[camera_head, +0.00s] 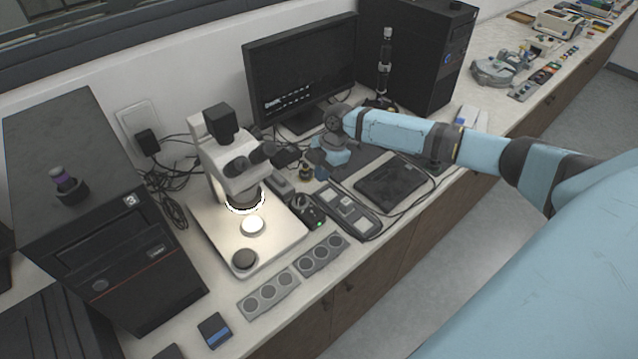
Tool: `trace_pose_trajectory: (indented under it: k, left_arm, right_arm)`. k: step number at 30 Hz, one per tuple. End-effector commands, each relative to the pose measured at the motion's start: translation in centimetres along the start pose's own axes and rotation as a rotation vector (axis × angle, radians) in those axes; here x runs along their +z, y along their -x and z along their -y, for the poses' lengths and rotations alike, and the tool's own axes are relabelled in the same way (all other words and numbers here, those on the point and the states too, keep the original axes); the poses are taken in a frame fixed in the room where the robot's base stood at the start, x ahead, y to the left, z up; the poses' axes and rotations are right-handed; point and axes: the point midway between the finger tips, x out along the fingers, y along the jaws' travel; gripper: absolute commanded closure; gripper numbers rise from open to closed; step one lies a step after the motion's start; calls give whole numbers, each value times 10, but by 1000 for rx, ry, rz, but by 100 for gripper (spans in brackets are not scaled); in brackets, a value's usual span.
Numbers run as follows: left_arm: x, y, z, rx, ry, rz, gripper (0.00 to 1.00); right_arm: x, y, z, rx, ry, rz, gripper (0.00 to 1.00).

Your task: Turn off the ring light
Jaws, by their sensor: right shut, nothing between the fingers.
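The ring light (243,205) is lit under the head of the white stereo microscope (232,165) and shines on the round stage plate (252,226). A small dark control box (308,211) with a knob and a green lamp stands just right of the microscope base. My right gripper (311,174) is above the bench, behind and slightly right of this box, apart from it in the picture. It is shut and empty; its fingertips are small and hard to make out. My left gripper is not in view.
A monitor (301,72) stands behind, with a black tower (415,50) at its right and another computer (105,220) at the left. A grey tray (346,210) and a black tablet (391,184) lie right of the box. Slide holders (268,294) line the front edge. Cables run behind the microscope.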

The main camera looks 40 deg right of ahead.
Motion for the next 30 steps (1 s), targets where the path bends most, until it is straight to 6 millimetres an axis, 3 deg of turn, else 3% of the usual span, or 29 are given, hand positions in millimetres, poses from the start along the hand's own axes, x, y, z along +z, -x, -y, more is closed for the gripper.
trace_pose_trajectory:
  k: [9, 15, 21, 30]
  left_arm:
    - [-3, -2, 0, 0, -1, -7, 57]
    - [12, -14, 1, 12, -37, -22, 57]
    - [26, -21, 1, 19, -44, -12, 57]
    - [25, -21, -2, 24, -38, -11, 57]
  right_arm:
    - [0, -68, 1, -3, -2, 0, 100]
    - [7, -109, -1, 0, -1, 2, 100]
    - [11, -123, -3, 1, -1, 1, 100]
    - [12, -125, -3, 0, -1, 1, 100]
